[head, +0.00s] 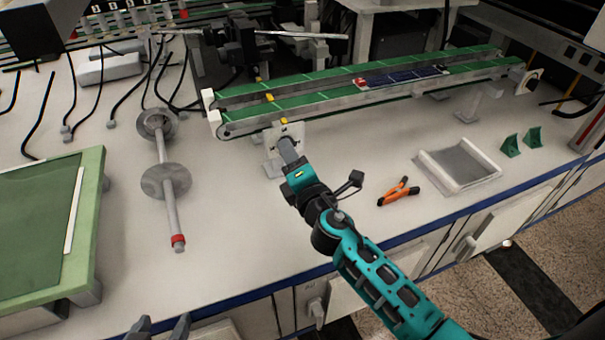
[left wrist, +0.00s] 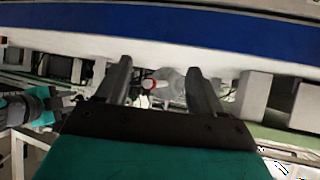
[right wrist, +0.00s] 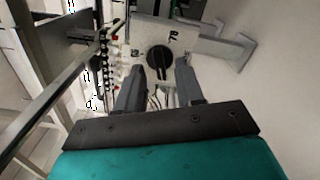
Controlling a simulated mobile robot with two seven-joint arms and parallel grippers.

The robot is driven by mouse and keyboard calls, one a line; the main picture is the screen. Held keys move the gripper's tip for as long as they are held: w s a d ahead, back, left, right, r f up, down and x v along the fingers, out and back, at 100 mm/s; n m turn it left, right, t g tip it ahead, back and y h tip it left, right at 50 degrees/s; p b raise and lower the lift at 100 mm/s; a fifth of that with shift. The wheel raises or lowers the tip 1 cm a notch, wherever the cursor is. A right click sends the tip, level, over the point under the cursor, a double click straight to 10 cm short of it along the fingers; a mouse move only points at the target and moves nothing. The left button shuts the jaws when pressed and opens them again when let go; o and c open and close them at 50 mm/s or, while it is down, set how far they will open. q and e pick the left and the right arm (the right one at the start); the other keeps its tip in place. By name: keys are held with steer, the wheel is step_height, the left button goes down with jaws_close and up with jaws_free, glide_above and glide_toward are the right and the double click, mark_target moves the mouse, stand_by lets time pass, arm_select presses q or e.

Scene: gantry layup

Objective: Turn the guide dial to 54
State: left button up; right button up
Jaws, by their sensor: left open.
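The guide dial is a round black knob (right wrist: 159,57) on a white plate with small dark marks in the right wrist view. Its setting is too small to read. In the head view the white plate (head: 296,131) stands at the near side of the green conveyor, and my right gripper (head: 284,143) hides the knob. In the right wrist view the fingers of my right gripper (right wrist: 159,76) are apart, with the knob just beyond and between their tips; I cannot tell whether they touch it. My left gripper (head: 160,324) is open and empty at the bottom edge; its spread fingers (left wrist: 158,70) also show in the left wrist view.
The green conveyor (head: 330,97) carries a dark blue panel (head: 402,76). A spindle with grey discs (head: 166,181) lies left of the dial. Orange-handled pliers (head: 398,192), a grey tray (head: 424,160) and green brackets (head: 511,146) lie right. A green board (head: 90,225) is far left.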

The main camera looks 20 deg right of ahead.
arm_select(q)
steer(key=shift+w+d+f+b, duration=0.1)
steer(key=shift+w+d+b, duration=0.2)
steer(key=shift+b, duration=0.4)
arm_select(e)
steer(key=s, duration=1.2)
steer(key=shift+d, duration=0.25)
arm_select(q)
steer(key=shift+s, duration=0.15)
